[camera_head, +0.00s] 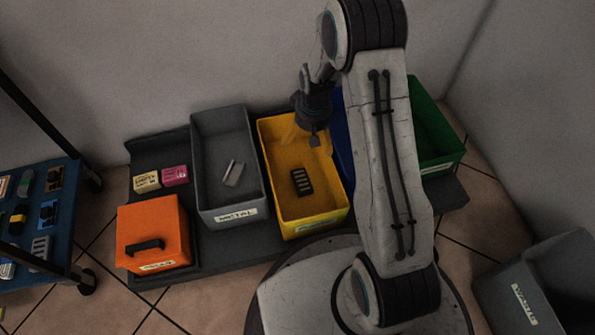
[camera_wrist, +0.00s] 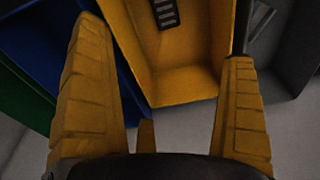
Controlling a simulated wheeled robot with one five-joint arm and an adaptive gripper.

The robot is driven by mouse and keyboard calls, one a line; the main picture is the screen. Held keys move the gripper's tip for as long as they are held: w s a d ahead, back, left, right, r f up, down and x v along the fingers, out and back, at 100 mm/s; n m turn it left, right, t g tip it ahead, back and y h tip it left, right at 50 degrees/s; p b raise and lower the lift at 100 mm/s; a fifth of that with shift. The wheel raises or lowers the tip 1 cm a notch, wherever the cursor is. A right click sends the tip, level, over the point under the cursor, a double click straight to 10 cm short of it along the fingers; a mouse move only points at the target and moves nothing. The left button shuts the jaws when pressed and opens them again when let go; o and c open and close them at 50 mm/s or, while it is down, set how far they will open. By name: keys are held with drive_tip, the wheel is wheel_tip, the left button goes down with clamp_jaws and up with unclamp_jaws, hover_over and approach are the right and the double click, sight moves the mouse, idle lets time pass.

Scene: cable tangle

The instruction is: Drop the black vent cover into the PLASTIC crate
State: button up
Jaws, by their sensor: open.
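The black vent cover (camera_head: 302,181), a slotted dark plate, lies on the floor of the yellow crate (camera_head: 331,217). The crate's front label is too blurred to read surely. In the wrist view the vent cover (camera_wrist: 166,14) shows at the top edge, partly cut off, inside the yellow crate (camera_wrist: 185,88). My gripper (camera_head: 314,142) is over the back part of the yellow crate, apart from the vent cover. In the wrist view my gripper (camera_wrist: 165,55) has its two yellow fingers spread wide with nothing between them.
A grey METAL crate (camera_head: 235,213) holding small metal pieces stands left of the yellow one. A blue crate (camera_head: 343,140) and green crate (camera_head: 440,165) stand right. An orange box (camera_head: 152,225), a blue-topped cart (camera_head: 70,200) and a grey WASTE bin (camera_head: 510,300) stand around.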

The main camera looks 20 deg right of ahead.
drive_tip(key=shift+s+r, duration=0.2)
drive_tip(key=shift+r, duration=1)
drive_tip(key=shift+s+r, duration=0.2)
drive_tip(key=shift+r, duration=1)
